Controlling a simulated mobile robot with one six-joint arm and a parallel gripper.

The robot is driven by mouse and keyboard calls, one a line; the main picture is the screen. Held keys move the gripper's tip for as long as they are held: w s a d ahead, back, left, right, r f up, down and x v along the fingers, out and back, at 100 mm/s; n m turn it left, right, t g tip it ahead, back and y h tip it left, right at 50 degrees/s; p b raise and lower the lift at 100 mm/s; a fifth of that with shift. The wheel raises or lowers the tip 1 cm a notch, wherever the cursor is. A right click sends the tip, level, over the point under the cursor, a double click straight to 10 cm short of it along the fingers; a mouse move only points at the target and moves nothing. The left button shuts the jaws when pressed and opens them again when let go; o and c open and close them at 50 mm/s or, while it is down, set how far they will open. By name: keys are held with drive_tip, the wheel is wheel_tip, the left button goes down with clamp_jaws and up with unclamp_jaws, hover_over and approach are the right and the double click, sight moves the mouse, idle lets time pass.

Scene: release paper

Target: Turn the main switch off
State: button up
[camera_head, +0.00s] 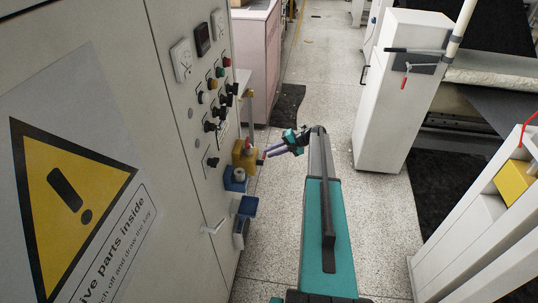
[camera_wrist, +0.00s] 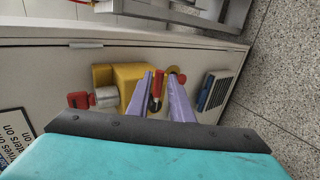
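A yellow switch box (camera_head: 240,158) is mounted on the panel of the grey cabinet (camera_head: 160,130). In the wrist view the yellow box (camera_wrist: 128,76) carries a small red and black handle (camera_wrist: 157,88), which looks like the main switch. My gripper (camera_head: 264,153) is just right of the box in the head view. Its two purple fingers point at the panel. In the wrist view my gripper (camera_wrist: 161,76) is open, with the handle showing between the fingers. I cannot tell whether either finger touches it. The switch's exact position is partly hidden by the fingers.
Black selector switches (camera_head: 211,127) and coloured buttons sit above the box. A blue socket (camera_head: 233,180) and a blue-lidded part (camera_head: 247,207) project below. A white cabinet (camera_head: 395,100) stands to the right. The speckled floor (camera_head: 325,70) between is largely clear.

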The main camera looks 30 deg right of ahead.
drive_tip(key=b+v, duration=0.3)
drive_tip(key=v, duration=0.8)
drive_tip(key=shift+s+d, duration=0.2)
